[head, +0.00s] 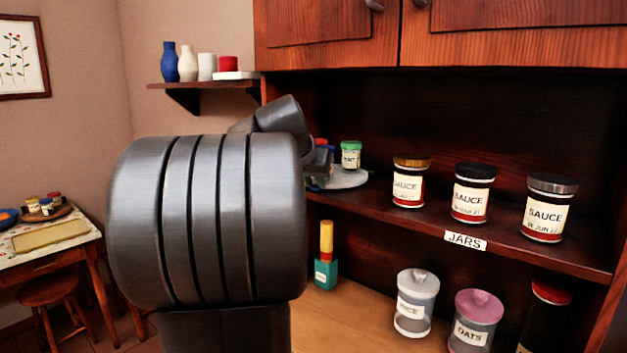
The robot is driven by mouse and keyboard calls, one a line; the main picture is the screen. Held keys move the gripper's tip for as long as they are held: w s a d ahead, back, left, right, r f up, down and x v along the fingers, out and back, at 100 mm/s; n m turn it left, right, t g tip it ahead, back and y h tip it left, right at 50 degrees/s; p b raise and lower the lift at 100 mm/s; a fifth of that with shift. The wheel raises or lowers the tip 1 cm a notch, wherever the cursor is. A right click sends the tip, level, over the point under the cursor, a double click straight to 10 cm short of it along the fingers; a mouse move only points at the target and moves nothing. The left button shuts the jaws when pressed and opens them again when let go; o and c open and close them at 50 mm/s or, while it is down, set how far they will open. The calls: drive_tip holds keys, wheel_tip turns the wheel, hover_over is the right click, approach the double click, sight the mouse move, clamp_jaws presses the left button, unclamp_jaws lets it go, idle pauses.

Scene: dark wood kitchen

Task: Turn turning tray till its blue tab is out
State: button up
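A pale grey round tray (349,181), seemingly the turning tray, sits at the left end of the hutch shelf. Its left part is hidden behind my large grey arm link. A jar with a green lid (350,157) stands on it, with other small jars (322,156) partly hidden at its left. I see no blue tab for certain on the part of the rim that shows. My gripper is not visible; my arm fills the left middle of the view.
Three sauce jars (407,183) stand along the same shelf, right of the tray, above a JARS label (465,241). Below are a green bottle (326,262) and lidded canisters (417,300). At far left, a table (25,262) holds a round wooden tray (65,212) with small jars.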

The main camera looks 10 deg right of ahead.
clamp_jaws()
drive_tip(key=shift+a, duration=0.1)
drive_tip(key=w+a+m+g+h, duration=0.2)
drive_tip(key=a+m, duration=0.1)
drive_tip(key=shift+w+m, duration=0.4)
drive_tip(key=o, duration=0.7)
unclamp_jaws()
drive_tip(key=shift+c, duration=0.2)
